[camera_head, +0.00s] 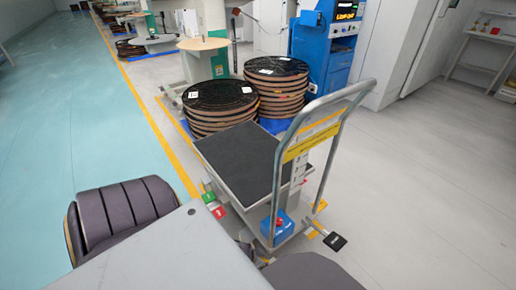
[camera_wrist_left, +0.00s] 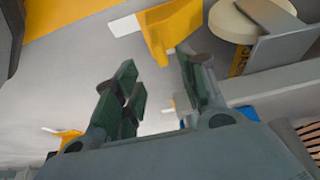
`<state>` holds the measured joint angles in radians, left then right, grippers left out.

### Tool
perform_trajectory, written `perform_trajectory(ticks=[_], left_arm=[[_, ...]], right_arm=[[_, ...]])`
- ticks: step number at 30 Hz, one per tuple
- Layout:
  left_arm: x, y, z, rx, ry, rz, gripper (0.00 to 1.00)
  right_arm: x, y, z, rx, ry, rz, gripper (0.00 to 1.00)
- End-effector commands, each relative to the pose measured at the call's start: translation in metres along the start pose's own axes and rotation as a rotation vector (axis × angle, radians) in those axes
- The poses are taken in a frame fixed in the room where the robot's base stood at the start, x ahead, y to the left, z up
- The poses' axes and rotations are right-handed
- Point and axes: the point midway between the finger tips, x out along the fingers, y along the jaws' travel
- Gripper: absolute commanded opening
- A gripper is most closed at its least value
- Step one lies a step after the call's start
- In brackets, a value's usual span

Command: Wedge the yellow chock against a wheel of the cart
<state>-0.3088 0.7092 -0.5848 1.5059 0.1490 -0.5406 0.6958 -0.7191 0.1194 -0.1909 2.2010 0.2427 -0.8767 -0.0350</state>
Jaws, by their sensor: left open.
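The cart has a dark flat deck (camera_head: 240,157) and a tall grey push handle (camera_head: 334,150). In the left wrist view, a yellow chock (camera_wrist_left: 168,28) with a white bar lies on the floor just beyond my fingertips. A pale cart wheel (camera_wrist_left: 230,22) is to its right, with a small gap seeming to separate them. My left gripper (camera_wrist_left: 157,68) is open, with nothing between its dark fingers. In the head view, small yellow pieces (camera_head: 313,233) show beside the cart's right end; I cannot tell which is the chock. My right gripper is in neither view.
Green (camera_head: 208,197), red (camera_head: 218,212) and black (camera_head: 335,241) blocks sit low around the cart. Another yellow piece (camera_wrist_left: 68,138) shows in the wrist view. Stacked reels (camera_head: 222,105) and a blue machine (camera_head: 325,45) stand behind. The floor at right is clear.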

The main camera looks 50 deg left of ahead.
Motion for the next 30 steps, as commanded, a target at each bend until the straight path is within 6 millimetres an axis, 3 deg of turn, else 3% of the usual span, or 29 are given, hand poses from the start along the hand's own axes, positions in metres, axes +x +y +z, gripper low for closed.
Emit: perform_trajectory(ticks=[30], left_arm=[[0.075, 0.000, -0.001, 0.000, 0.002, -0.001, 0.41]], right_arm=[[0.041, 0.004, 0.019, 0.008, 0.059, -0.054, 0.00]])
